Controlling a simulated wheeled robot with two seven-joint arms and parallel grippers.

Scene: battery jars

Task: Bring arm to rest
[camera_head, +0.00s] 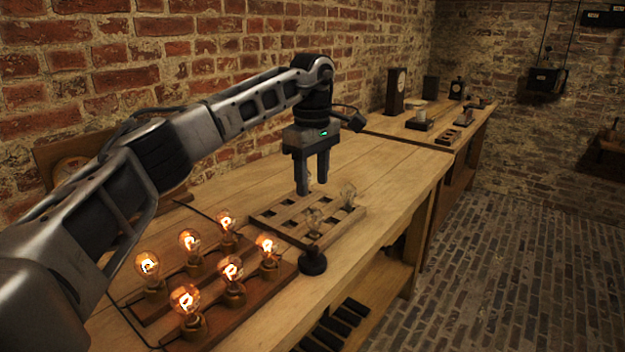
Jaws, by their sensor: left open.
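My left gripper (312,188) points straight down above a wooden rack (275,222) with square holes. Its two fingers are apart and nothing shows between them. A faint glass shape behind the fingers is partly hidden. My left arm reaches in from the left side of the picture. My right gripper is not in this view.
Several lit bulbs (187,300) stand on a wooden board (240,312) at the front left. A dark round knob (313,262) is near the table's front edge. The wooden table (400,165) is bare right of the rack. A second table (470,128) holds instruments.

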